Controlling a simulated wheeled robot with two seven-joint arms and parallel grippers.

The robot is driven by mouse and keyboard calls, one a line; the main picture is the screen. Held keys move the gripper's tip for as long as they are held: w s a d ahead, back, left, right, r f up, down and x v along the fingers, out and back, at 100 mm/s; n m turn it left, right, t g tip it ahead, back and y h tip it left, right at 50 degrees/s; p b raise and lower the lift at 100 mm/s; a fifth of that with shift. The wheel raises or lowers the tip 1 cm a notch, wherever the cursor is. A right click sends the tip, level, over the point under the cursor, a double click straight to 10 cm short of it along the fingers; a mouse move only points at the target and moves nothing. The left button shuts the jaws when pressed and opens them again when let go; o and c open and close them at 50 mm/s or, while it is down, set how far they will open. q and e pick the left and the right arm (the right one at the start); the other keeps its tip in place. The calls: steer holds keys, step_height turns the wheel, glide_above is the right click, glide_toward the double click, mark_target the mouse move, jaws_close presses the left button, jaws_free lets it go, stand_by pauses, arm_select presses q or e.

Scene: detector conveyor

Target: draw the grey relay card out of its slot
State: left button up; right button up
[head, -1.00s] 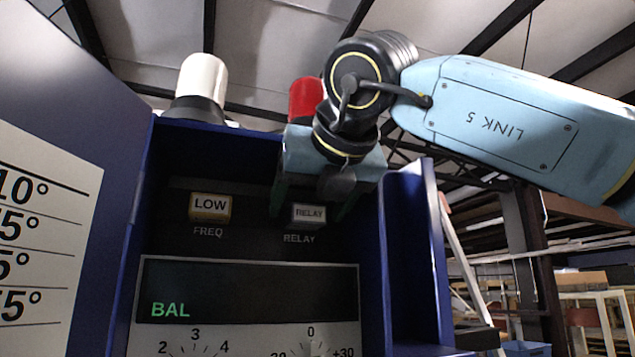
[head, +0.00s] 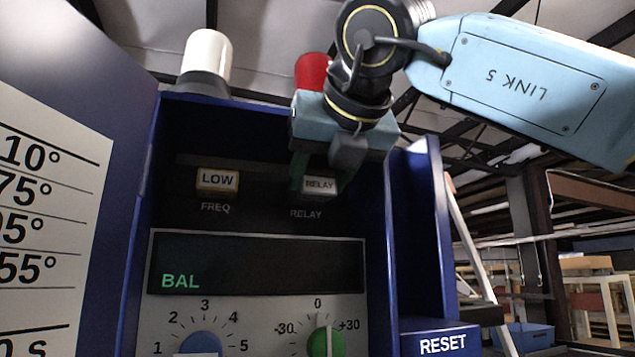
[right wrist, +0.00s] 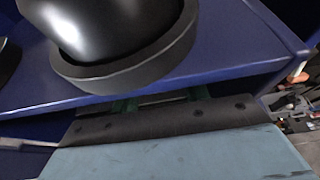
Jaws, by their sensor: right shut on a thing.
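The grey relay card (head: 320,186), marked RELAY, sits in the upper panel of the blue cabinet, above its RELAY label. My right gripper (head: 319,183) comes down over the panel from above, its dark green fingers on either side of the card. It is shut on the card. I cannot tell whether the card has moved out of its slot. My left gripper is not in view.
A yellow-framed LOW card (head: 218,181) sits left of the relay card. White (head: 206,55) and red (head: 312,70) lamps stand on the cabinet's top (head: 250,101). A display (head: 256,266) and knobs lie below. An open door (head: 60,130) flanks the left.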

steer(key=s+d+b, duration=0.2)
steer(key=s+b, duration=0.1)
steer(key=s, duration=0.3)
stand_by(0.6)
steer(key=shift+s, duration=0.1)
